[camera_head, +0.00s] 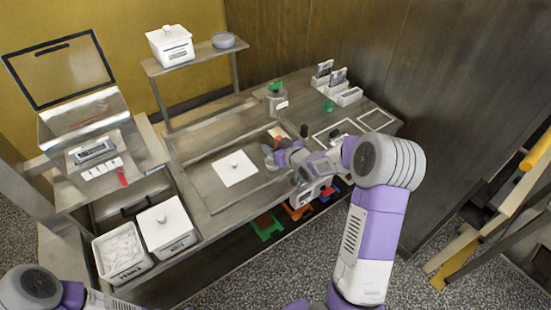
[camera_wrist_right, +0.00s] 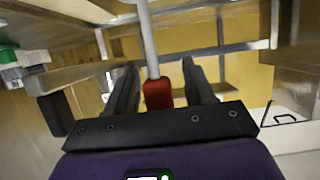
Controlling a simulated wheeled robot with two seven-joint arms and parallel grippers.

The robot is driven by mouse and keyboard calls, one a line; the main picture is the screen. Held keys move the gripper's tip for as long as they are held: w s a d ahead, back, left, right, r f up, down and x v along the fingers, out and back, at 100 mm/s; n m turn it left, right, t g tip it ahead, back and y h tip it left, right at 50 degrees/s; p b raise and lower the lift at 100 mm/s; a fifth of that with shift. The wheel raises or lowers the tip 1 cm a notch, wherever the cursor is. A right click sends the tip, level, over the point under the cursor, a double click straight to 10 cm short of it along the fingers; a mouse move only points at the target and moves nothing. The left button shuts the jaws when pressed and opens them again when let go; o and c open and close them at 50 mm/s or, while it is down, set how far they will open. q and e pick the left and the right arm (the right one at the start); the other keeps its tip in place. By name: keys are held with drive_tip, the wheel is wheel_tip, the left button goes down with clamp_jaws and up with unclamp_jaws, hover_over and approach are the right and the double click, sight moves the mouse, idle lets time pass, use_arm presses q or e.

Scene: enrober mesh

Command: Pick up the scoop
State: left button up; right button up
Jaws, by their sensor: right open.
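My right gripper (camera_head: 269,153) is over the middle of the steel bench, beside a white square plate. In the right wrist view its two dark fingers (camera_wrist_right: 160,88) are open. A tool with a red handle (camera_wrist_right: 158,94) and a pale metal shaft shows between the fingers, with a gap on each side. It may be the scoop, but its far end is out of the frame. In the head view I cannot make the tool out clearly; an orange-red patch (camera_head: 278,133) shows close to the gripper. My left gripper is out of view; only part of that arm shows.
The white plate (camera_head: 235,169) lies on the bench. A dark wall (camera_head: 440,80) bounds the right.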

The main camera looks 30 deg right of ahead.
clamp_jaws()
wheel_tip(320, 180, up, 10)
drive_tip(key=p, duration=0.2)
idle(0.4)
